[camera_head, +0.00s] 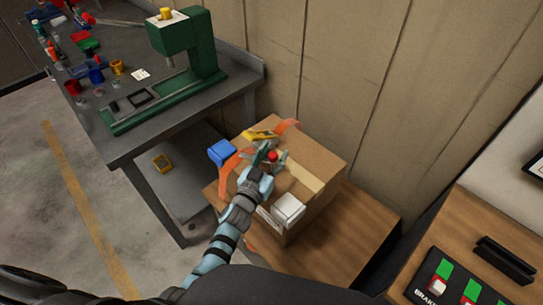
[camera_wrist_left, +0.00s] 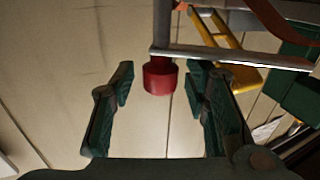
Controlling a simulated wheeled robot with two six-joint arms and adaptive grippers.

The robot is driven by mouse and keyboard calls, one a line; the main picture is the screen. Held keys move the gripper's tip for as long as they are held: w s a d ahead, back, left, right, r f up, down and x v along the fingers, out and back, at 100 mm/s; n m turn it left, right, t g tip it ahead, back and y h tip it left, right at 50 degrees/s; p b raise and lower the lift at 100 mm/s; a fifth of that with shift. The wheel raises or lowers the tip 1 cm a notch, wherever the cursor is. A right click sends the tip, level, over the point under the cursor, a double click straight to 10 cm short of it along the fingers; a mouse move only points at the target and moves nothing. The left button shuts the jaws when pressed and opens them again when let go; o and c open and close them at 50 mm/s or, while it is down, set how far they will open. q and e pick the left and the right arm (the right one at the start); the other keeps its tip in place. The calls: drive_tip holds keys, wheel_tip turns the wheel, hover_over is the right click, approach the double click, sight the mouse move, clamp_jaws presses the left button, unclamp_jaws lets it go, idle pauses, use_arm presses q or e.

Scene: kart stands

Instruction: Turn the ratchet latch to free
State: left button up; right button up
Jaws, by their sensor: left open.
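The ratchet latch is on top of a cardboard box (camera_head: 318,162). It shows a red knob (camera_head: 272,155) and a yellow lever (camera_head: 261,134), with an orange strap (camera_head: 229,168) running over the box. In the left wrist view the red knob (camera_wrist_left: 158,77) hangs at the end of a grey bar (camera_wrist_left: 230,57), with the yellow lever (camera_wrist_left: 232,66) behind. My left gripper (camera_head: 268,153) is at the latch. Its open fingers (camera_wrist_left: 160,92) lie on either side of the red knob, with visible gaps. My right gripper is not in view.
The box stands on a wooden surface (camera_head: 345,235) against a panelled wall (camera_head: 345,60). A workbench with a green press (camera_head: 188,45) is at left, a wooden desk (camera_head: 470,225) at right.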

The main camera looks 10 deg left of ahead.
use_arm(q)
drive_tip(key=s+a, duration=0.2)
drive_tip(key=s, duration=0.9)
drive_tip(key=shift+s, duration=0.35)
